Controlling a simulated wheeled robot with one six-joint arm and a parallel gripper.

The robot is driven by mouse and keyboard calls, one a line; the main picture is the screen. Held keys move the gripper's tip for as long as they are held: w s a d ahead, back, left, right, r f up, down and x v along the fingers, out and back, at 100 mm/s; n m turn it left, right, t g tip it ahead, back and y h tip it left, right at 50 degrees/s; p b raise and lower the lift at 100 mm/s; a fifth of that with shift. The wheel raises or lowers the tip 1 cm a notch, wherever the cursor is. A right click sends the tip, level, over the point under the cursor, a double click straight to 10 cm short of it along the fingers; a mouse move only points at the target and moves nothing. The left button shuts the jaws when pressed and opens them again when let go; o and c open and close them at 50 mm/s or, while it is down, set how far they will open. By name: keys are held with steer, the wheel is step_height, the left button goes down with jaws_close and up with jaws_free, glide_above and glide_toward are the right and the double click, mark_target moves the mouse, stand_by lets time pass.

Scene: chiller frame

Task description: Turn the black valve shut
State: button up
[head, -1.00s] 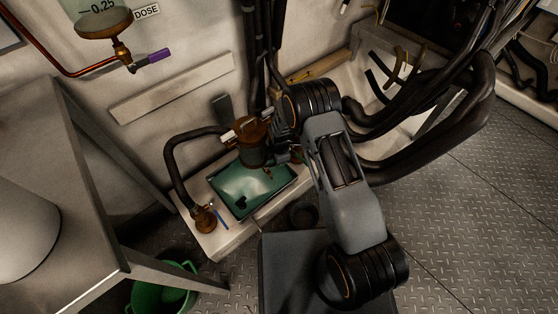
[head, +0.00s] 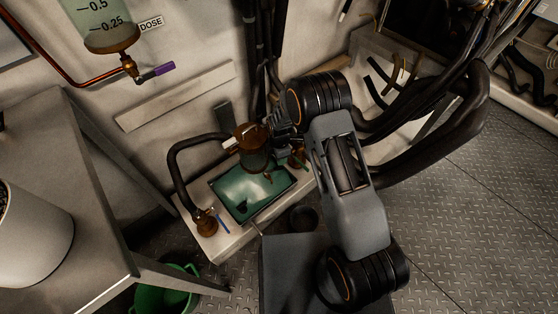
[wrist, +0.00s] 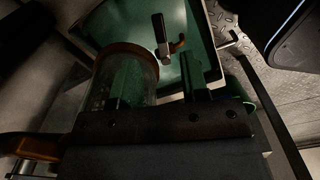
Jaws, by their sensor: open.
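A black lever handle (wrist: 160,30) on a small copper-coloured stem shows in the wrist view, above the green tray (wrist: 115,20) and beside a glass vessel with a copper-coloured rim (wrist: 128,48). I take this lever for the black valve; I cannot make it out clearly in the head view. There the brown-rimmed vessel (head: 254,158) stands at the green tray (head: 232,182). My gripper (head: 281,124) is close to the vessel's upper right, partly hidden by my wrist. In the wrist view my gripper (wrist: 160,78) is open, its fingers apart, with the lever beyond them.
A dosing cylinder with a purple handle (head: 156,72) hangs at the upper left. A black hose (head: 176,165) curves left of the tray. A grey metal table (head: 85,215) is at left, a green bucket (head: 165,290) below. Thick hoses (head: 435,145) run at right.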

step_height(320, 180, up, 6)
steer(key=p, duration=0.1)
steer(key=shift+r, duration=0.2)
